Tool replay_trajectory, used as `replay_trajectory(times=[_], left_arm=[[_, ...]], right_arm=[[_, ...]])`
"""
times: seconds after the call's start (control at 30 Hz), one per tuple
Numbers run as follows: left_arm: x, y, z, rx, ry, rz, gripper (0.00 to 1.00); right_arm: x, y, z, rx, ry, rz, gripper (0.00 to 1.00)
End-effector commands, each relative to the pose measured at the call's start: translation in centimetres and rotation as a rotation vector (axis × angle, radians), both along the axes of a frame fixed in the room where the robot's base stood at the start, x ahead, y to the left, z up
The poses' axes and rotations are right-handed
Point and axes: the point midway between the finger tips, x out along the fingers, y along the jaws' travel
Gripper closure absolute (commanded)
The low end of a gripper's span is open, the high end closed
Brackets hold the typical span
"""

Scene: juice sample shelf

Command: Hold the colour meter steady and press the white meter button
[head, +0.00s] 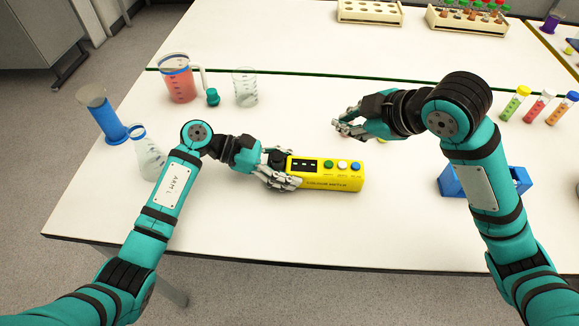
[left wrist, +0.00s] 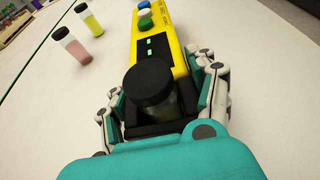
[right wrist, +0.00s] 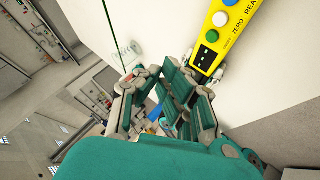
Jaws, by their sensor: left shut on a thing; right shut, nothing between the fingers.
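The yellow colour meter (head: 312,184) lies flat on the white table, with a green button (head: 328,164), a white button (head: 343,164) and a blue button (head: 355,166) in a row on top. My left gripper (head: 282,178) is shut on its left end, fingers on both sides. A black-capped vial (left wrist: 148,82) stands in the black well there. My right gripper (head: 348,123) is shut and empty, apart from the meter and behind it in the head view. In the right wrist view the white button (right wrist: 220,19) shows at the upper right, beyond the fingers.
A jug of red liquid (head: 179,82), a beaker (head: 245,88), a blue cylinder (head: 101,113) and a flask (head: 148,155) stand at left. Coloured tubes (head: 533,109) and a blue rack (head: 450,182) are at right. Sample racks (head: 370,12) stand at the back. The table before the meter is clear.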

Motion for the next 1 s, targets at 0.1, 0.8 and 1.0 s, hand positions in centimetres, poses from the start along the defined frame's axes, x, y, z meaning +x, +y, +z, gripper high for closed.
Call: replay_trajectory(times=[0.1,0.8,1.0], left_arm=[[-0.3,0.0,-0.5,0.007,0.008,-0.004,0.89],[-0.3,0.0,-0.6,0.008,0.008,-0.005,0.89],[-0.3,0.0,-0.6,0.008,0.008,-0.005,0.89]], right_arm=[[-0.4,0.0,-0.9,-0.004,0.02,0.005,1.0],[-0.3,0.0,-8.7,-0.005,0.015,0.004,1.0],[-0.3,-0.1,-9.1,-0.006,0.014,0.005,1.0]])
